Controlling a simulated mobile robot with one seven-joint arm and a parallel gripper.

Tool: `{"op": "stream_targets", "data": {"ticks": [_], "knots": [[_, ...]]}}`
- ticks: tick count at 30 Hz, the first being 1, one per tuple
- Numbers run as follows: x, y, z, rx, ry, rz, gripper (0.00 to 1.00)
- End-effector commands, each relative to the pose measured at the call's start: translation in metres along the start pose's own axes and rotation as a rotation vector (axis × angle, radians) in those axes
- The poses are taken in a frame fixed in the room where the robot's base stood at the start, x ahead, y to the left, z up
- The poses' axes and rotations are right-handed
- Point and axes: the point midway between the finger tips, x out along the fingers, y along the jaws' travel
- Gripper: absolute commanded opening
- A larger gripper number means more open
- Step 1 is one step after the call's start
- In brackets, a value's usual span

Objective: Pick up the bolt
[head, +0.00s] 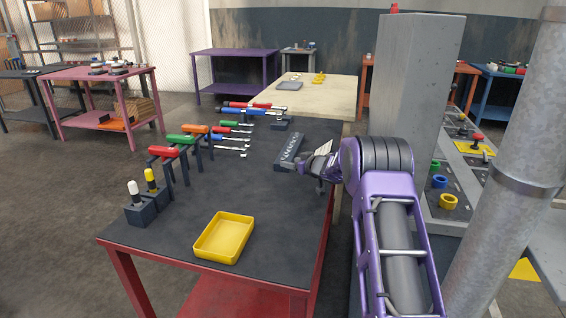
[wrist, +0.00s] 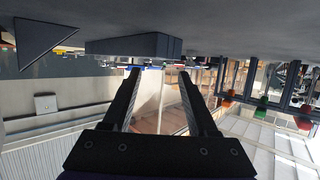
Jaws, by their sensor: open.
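No single bolt can be made out for certain. A dark grey block (head: 290,152) on the table carries a row of small pale metal pieces, too small to identify; they may be bolts. My gripper (head: 318,168) is close to the right side of this block, over the table's right part. In the wrist view, which looks upside down, my gripper (wrist: 159,74) has its two dark fingers apart with nothing between them. A dark block (wrist: 133,46) on the table surface shows just beyond the fingertips, towards the left.
The dark-topped red table (head: 190,235) holds a yellow tray (head: 224,238) at the front. Racked red, green and orange-handled tools (head: 180,140) line its left side. Bare tabletop lies between tray and block.

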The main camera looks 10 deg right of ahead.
Motion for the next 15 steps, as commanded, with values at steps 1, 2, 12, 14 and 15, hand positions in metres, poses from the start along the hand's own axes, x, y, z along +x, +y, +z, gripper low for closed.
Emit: {"op": "stream_targets", "data": {"ticks": [1,2,12,14,15], "knots": [[0.003,0.000,-0.001,-0.002,0.001,0.000,0.59],[0.005,0.001,-0.002,-0.003,0.001,-0.001,0.59],[0.042,0.004,-0.007,-0.004,0.000,-0.001,0.59],[0.046,0.003,-0.008,-0.003,0.001,0.000,0.59],[0.048,0.003,-0.007,-0.002,0.000,0.000,0.59]]}}
